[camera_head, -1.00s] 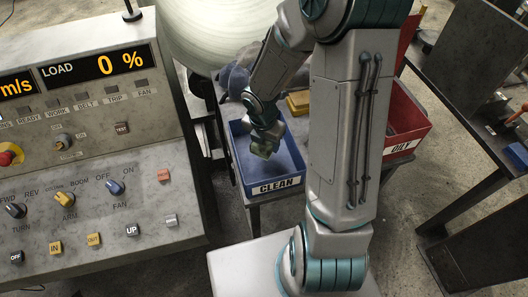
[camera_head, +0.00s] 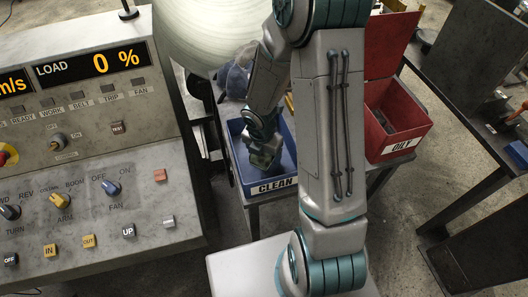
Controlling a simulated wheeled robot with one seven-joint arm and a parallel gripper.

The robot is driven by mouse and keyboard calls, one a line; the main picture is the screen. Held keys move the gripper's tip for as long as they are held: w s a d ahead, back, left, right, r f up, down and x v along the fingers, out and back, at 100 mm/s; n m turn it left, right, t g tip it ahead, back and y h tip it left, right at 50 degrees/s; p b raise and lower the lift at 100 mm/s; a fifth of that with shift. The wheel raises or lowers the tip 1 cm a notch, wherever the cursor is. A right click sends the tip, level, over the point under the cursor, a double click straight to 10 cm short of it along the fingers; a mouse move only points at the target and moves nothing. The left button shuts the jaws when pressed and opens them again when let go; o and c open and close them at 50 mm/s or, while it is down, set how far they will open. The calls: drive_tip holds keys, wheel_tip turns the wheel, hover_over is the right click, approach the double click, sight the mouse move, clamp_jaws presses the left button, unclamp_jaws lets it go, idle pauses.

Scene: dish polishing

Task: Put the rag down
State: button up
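My gripper (camera_head: 263,146) points down inside the blue bin (camera_head: 235,165) marked CLEAN, left of my large upright arm link. A small olive-green cloth, the rag (camera_head: 261,160), is at its fingertips, low in the bin. The gripper appears shut on the rag, though the fingers are small and partly dark. I cannot tell whether the rag touches the bin floor. My arm hides the bin's right part.
A red bin (camera_head: 398,117) marked OILY, with its lid up and dark things inside, stands right of my arm. The grey control panel (camera_head: 90,170) fills the left side. A large pale round wheel (camera_head: 210,35) is behind the bins. A dark table (camera_head: 470,195) stands at right.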

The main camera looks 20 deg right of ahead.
drive_tip(key=shift+r+p, duration=0.3)
drive_tip(key=shift+r, duration=0.15)
wheel_tip(320, 180, up, 11)
drive_tip(key=p, duration=0.3)
wheel_tip(320, 180, up, 6)
drive_tip(key=r+m+h, duration=0.1)
drive_tip(key=m, duration=0.6)
hover_over(268, 159)
drive_tip(key=s+r+m+t+y, duration=0.2)
drive_tip(key=s+r+m, duration=0.9)
drive_tip(key=m, duration=0.9)
drive_tip(key=shift+s+a+r+t, duration=0.3)
drive_tip(key=shift+r+t, duration=0.3)
wheel_tip(268, 159, down, 4)
drive_tip(key=b, duration=0.3)
drive_tip(key=shift+w+f+b, duration=0.15)
drive_tip(key=shift+f+b, duration=0.05)
drive_tip(key=shift+b, duration=0.15)
